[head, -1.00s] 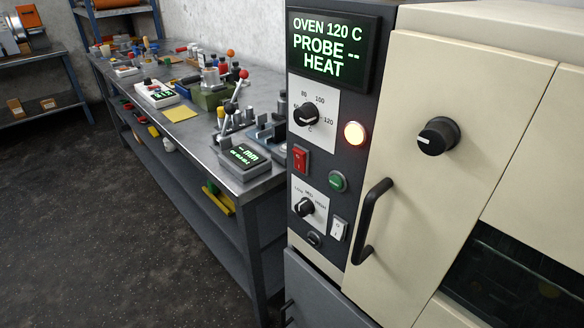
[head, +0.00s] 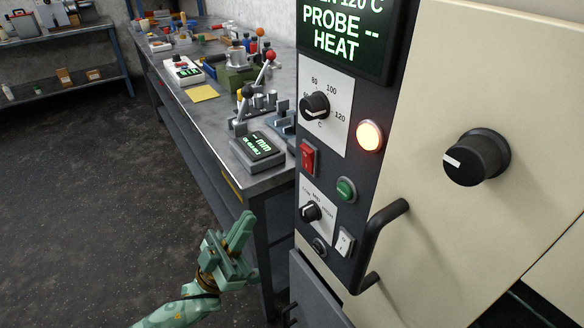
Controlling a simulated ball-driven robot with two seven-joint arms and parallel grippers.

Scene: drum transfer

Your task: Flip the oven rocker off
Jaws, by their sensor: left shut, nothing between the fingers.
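The oven's dark control panel (head: 331,142) fills the middle of the head view. A red rocker (head: 308,158) sits on it, left of a green button (head: 346,189). A white rocker (head: 344,242) sits lower down, beside the black door handle (head: 375,244). The display (head: 345,35) reads PROBE -- and HEAT, its top line partly cut off. My left gripper (head: 241,229) is shut and empty, in front of the bench, below and left of the red rocker, apart from the panel. My right gripper is not in view.
The cream oven door with a black knob (head: 477,158) takes up the right side. A steel workbench (head: 217,118) with several tools and a small meter (head: 258,150) stands left of the oven. Dark open floor (head: 70,190) lies at the left.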

